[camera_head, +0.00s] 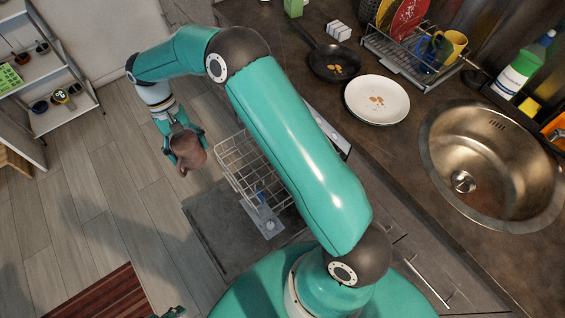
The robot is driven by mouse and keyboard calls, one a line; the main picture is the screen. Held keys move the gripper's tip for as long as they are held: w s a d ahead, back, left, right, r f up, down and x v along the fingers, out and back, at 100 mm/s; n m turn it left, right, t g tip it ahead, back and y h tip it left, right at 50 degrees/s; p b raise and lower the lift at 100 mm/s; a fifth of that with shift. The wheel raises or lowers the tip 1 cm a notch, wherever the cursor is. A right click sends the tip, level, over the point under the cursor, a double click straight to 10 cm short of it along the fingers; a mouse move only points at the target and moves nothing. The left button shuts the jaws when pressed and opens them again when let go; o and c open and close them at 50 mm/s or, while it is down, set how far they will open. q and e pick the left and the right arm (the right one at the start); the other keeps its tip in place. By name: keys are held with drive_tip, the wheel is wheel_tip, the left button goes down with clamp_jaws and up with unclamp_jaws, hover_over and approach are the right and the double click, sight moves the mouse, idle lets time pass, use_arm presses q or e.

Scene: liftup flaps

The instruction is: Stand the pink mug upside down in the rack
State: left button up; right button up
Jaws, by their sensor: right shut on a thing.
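The dull pink mug (191,152) is in my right gripper (184,151), whose fingers are closed around it. It hangs in the air above the floor, left of the rack. Which way its mouth faces is hard to tell. The wire rack (232,168) of the open dishwasher is pulled out and partly hidden behind my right arm. A small blue item (261,196) shows at its lower part. A bit of my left gripper (172,312) seems to show at the bottom edge, too little to judge its jaws.
The open dishwasher door (215,238) lies below the rack. The counter holds a pan (333,63), a white plate (377,99), a dish rack (400,62) with a yellow mug (452,46), and a sink (490,160). A shelf (72,112) stands at left; the floor between is clear.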

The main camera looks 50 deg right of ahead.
drive_tip(key=w+d+f+m+t+y+b, duration=0.3)
drive_tip(key=w+d+f+m+t+b, duration=0.1)
drive_tip(key=d+f+m+b, duration=0.85)
drive_tip(key=m+t+h+b, duration=0.2)
drive_tip(key=m+t+b, duration=0.2)
drive_tip(key=m+b, duration=1.35)
hover_over(246, 155)
drive_tip(key=s+d+b, duration=0.1)
drive_tip(key=s+b, duration=0.1)
wheel_tip(246, 155, down, 24)
drive_tip(key=n, duration=0.2)
drive_tip(key=shift+w+d+r+n, duration=0.1)
drive_tip(key=shift+r+n, duration=0.05)
drive_tip(key=shift+n, duration=0.25)
drive_tip(key=o, duration=1.4)
drive_tip(key=shift+c, duration=0.2)
drive_tip(key=p+v, duration=0.2)
drive_tip(key=v, duration=1)
drive_tip(key=shift+s, duration=0.25)
